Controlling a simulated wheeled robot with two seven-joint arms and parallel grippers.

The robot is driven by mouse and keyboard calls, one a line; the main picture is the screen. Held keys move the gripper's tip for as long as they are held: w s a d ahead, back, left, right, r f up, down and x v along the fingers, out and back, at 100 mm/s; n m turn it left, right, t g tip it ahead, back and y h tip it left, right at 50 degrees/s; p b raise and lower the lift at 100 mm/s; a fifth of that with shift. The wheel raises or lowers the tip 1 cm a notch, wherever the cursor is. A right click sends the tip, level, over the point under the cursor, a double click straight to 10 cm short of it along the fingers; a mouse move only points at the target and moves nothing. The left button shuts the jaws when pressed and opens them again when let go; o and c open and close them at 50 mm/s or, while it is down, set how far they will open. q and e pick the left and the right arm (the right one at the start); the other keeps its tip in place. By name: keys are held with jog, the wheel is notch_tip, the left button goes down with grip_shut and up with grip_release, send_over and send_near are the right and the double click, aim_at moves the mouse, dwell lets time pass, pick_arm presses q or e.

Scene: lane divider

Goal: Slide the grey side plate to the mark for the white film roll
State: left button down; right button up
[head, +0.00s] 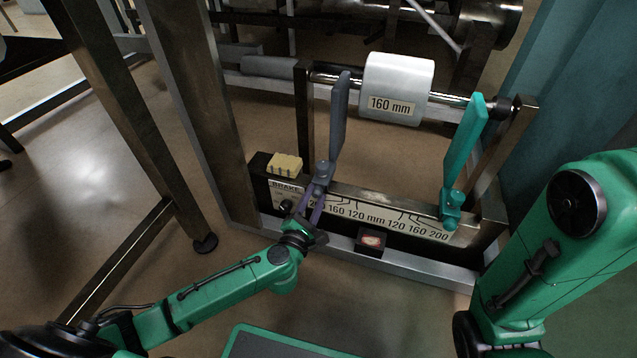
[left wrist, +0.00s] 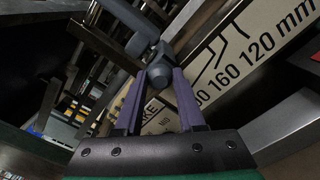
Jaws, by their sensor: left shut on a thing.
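The grey side plate (head: 340,118) stands upright on the rail at the left part of the scale (head: 372,214), its foot near the left 200 and 160 labels; its exact mark is hidden. My left gripper (head: 317,203) has purple fingers shut on the knob of the grey plate. The left wrist view shows the grey knob (left wrist: 158,76) between the fingertips. The white film roll (head: 398,75) is on the shaft and bears a "160 mm" label. The teal side plate (head: 465,142) stands at the right, near the right 200 label. My right gripper is out of view.
A block marked BRAKE with a yellow pad (head: 285,164) sits left of the scale. A small dark box with a red and white top (head: 371,241) is below the scale's middle. Metal frame posts stand at both sides. The rail between the two plates looks clear.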

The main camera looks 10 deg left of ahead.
pick_arm(q)
jog(key=d+p, duration=0.1)
jog(key=d, duration=0.5)
jog(key=shift+s+d, duration=0.15)
jog(key=shift+s, duration=0.05)
jog(key=shift+c, duration=2.2)
grip_release()
